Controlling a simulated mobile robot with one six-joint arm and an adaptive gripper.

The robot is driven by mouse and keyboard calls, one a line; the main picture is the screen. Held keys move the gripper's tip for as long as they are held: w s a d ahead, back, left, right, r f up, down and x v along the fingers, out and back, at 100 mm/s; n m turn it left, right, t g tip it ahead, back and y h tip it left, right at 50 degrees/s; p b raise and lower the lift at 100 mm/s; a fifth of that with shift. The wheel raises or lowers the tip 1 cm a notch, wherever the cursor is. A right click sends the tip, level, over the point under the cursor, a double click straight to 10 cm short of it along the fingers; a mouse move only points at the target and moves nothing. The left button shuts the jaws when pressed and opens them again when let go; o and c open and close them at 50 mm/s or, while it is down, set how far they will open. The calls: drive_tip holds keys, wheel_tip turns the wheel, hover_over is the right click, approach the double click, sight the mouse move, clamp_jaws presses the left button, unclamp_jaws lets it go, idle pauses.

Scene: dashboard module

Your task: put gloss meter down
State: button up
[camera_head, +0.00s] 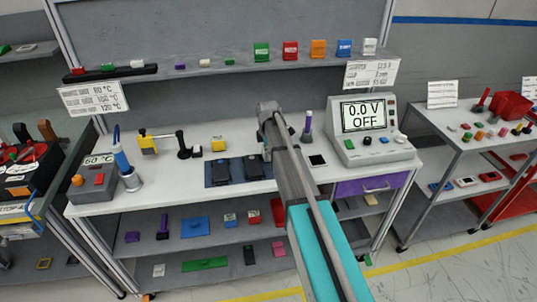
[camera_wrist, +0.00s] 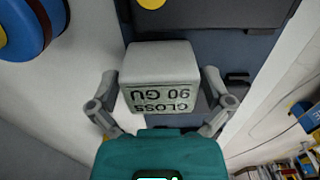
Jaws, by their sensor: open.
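The gloss meter (camera_wrist: 160,65) is a light grey box with a display reading "GLOSS 90 GU", upside down in the wrist view. My gripper (camera_wrist: 158,82) is open, with one finger on each side of the meter. A narrow gap seems to show beside each finger. The meter appears to be at a dark blue-grey mat (camera_wrist: 190,35); whether it rests fully on it I cannot tell. In the head view my arm covers this spot, and the meter cannot be made out there.
The mat (camera_head: 211,180) on the white bench holds dark devices (camera_head: 222,168). A yellow box (camera_head: 219,143) stands behind, a power supply (camera_head: 372,130) reading "0.0 V OFF" to the right, a soldering station (camera_head: 95,182) to the left. Bare bench (camera_head: 170,185) lies left of the mat.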

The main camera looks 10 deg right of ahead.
drive_tip(key=c, duration=1.1)
drive_tip(key=shift+r, duration=0.15)
wheel_tip(320, 180, up, 3)
drive_tip(key=p, duration=0.2)
drive_tip(key=shift+f+p, duration=0.2)
drive_tip(key=shift+p, duration=0.2)
drive_tip(key=s+a+r+p, duration=0.3)
drive_tip(key=s+r+p, duration=0.7)
drive_tip(key=s, duration=0.3)
drive_tip(key=shift+s, duration=0.35)
